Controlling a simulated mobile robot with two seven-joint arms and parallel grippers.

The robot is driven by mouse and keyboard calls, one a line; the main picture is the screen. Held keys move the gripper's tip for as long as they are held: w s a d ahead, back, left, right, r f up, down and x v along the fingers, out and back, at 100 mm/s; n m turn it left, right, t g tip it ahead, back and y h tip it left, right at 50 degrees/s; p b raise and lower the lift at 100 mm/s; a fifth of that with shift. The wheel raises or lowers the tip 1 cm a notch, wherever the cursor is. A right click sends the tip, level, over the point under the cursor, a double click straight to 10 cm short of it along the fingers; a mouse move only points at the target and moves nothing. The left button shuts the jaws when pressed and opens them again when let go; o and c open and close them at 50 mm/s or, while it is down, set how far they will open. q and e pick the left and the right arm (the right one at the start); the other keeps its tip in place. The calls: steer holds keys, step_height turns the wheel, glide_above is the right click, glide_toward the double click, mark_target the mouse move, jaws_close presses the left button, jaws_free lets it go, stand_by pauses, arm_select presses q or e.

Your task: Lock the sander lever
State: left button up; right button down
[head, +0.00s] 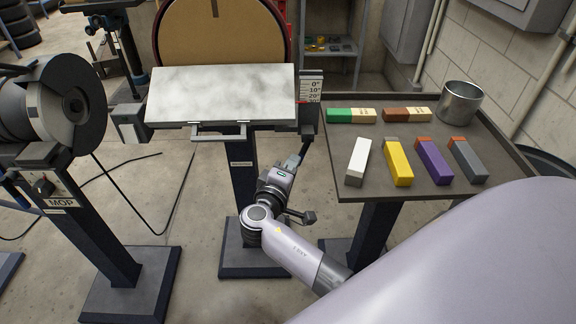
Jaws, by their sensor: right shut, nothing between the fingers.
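The sander stands at the upper middle, with a round tan disc (225,32) behind a pale tilting table (222,95). An angle scale (312,88) marked 0°, 10° and 20° is at the table's right side. A dark lever-like part (305,140) hangs below the scale; I cannot tell for sure whether it is the lock lever. My right gripper (294,162) reaches up from below, shut and empty, close to this dark part. Whether they touch is unclear. My left gripper is out of view.
A grey bench (400,118) at right holds several coloured bars and a metal cup (459,102). A machine with a dark wheel (72,112) stands at left, labelled MOP. A front bar handle (220,133) sits under the sander table. Cables lie on the floor between the stands.

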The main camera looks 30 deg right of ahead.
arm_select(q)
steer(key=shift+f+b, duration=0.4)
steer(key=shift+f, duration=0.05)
arm_select(e)
steer(key=shift+s+d+f+n+h, duration=0.2)
steer(key=shift+d+n, duration=0.1)
steer(key=shift+n, duration=0.3)
steer(key=shift+s+d+f+n+h, duration=0.1)
steer(key=shift+d+n+h, duration=0.15)
steer(key=shift+n, duration=0.35)
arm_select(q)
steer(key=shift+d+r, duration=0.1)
arm_select(e)
steer(key=shift+d, duration=0.1)
steer(key=shift+w, duration=0.1)
